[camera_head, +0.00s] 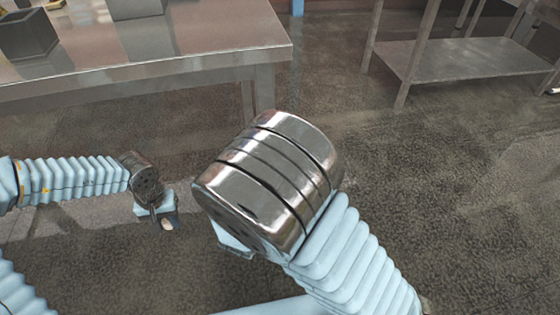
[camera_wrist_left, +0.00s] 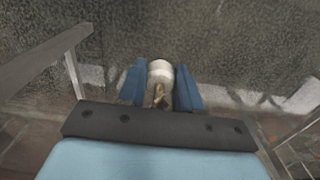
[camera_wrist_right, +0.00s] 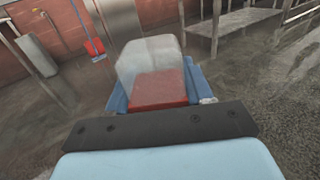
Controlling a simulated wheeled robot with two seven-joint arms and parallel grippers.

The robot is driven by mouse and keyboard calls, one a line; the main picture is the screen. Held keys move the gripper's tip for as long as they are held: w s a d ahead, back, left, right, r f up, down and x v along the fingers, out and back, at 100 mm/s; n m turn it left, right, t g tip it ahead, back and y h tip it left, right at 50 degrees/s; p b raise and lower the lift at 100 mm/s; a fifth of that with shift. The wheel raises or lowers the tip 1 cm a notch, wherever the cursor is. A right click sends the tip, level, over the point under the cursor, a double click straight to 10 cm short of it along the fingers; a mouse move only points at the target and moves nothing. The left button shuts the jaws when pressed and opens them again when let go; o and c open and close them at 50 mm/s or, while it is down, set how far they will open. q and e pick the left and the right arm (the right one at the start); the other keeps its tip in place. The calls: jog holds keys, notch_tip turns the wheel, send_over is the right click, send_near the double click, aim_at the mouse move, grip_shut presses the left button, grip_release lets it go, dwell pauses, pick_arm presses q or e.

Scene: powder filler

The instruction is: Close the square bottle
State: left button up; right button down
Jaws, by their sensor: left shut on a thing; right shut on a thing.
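The square bottle (camera_wrist_right: 152,62) is clear with red contents at its near end in the right wrist view. My right gripper (camera_wrist_right: 157,95) is shut on it, with blue fingers on its sides. In the head view my metallic right wrist hides the bottle. My left gripper (camera_head: 160,215) hangs over the floor at the left in the head view. It is shut on a small white round piece, which looks like a cap (camera_wrist_left: 160,70), between the blue fingers in the left wrist view. A brownish part shows at its near side. The bottle's mouth cannot be made out.
A steel table (camera_head: 180,50) stands at the upper left with a dark grey box (camera_head: 28,36) on it. A low steel shelf rack (camera_head: 470,62) stands at the upper right. Both held things are over open floor.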

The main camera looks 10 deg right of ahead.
pick_arm(q)
jog(key=d+r+n, duration=0.3)
jog(key=d+r, duration=2.5)
jog(key=r, duration=0.2)
jog(key=shift+w+d+r, duration=0.2)
jog(key=shift+d+r, duration=0.1)
jog(key=shift+f, duration=0.15)
jog(key=shift+f, duration=1.85)
jog(key=shift+f, duration=0.9)
